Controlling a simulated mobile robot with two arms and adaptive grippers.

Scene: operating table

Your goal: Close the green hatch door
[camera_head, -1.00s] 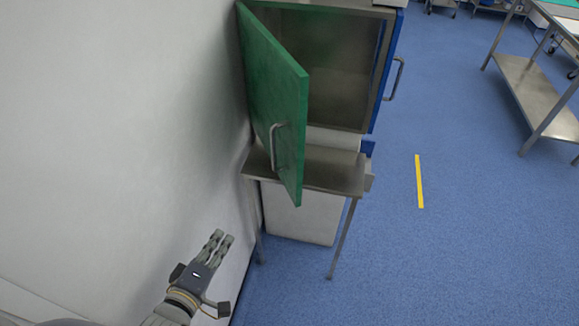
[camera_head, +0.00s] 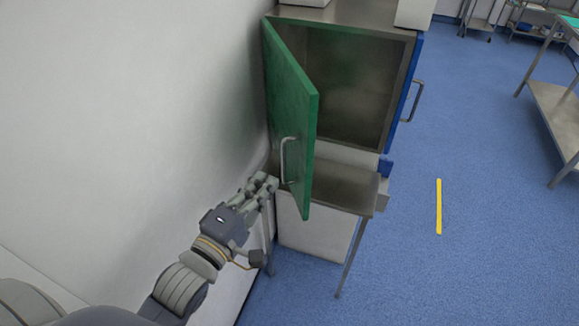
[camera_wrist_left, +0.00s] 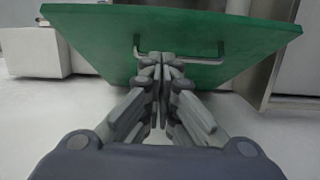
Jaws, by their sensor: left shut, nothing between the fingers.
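The green hatch door (camera_head: 293,110) stands open on the left side of a steel cabinet (camera_head: 345,85), swung out toward me. Its metal bar handle (camera_head: 285,160) is on the outer face, toward the wall. My left gripper (camera_head: 268,182) is shut and empty, just left of the door's lower part, close to the handle. In the left wrist view, the green door (camera_wrist_left: 190,30) fills the upper part, and the shut fingers (camera_wrist_left: 160,62) point at the handle (camera_wrist_left: 205,61). I cannot tell whether they touch it. My right gripper is not in view.
A white wall (camera_head: 130,100) runs close along the left. A steel shelf on legs (camera_head: 345,188) is under the cabinet. A blue door (camera_head: 404,90) stands open on the cabinet's right side. Blue floor (camera_head: 400,270) with a yellow strip (camera_head: 438,207) is free to the right.

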